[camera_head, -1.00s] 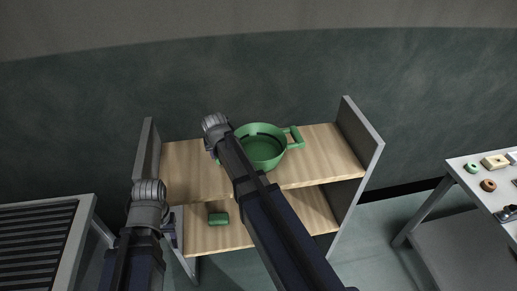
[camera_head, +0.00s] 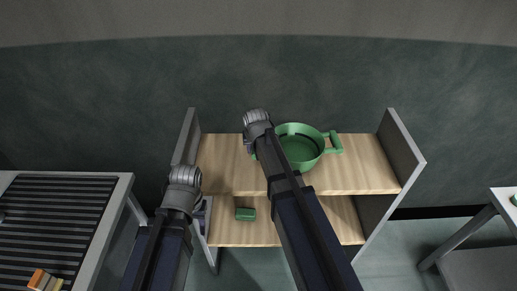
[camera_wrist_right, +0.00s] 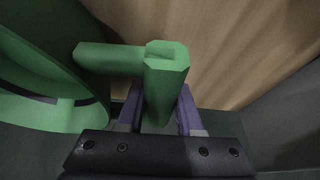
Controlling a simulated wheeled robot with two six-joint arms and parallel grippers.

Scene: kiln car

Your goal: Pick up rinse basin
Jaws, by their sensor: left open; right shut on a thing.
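The rinse basin (camera_head: 303,150) is a green round tub with side handles, at the upper board of the shelf unit in the head view. I cannot tell whether it rests on the board or is slightly raised. My right arm crosses in front of its left side. My right gripper (camera_head: 249,146) is at the basin's left handle. In the right wrist view its purple fingers stand either side of the green handle (camera_wrist_right: 165,75), shut on it; the basin wall (camera_wrist_right: 35,75) fills the left. My left gripper (camera_head: 204,212) is open and empty, left of the shelf's lower board.
The wooden shelf unit (camera_head: 365,165) has grey side panels. A small green block (camera_head: 245,214) lies on its lower board. A slatted rack table (camera_head: 60,225) stands at left with orange pieces (camera_head: 43,281). A white table (camera_head: 507,199) is at the right edge.

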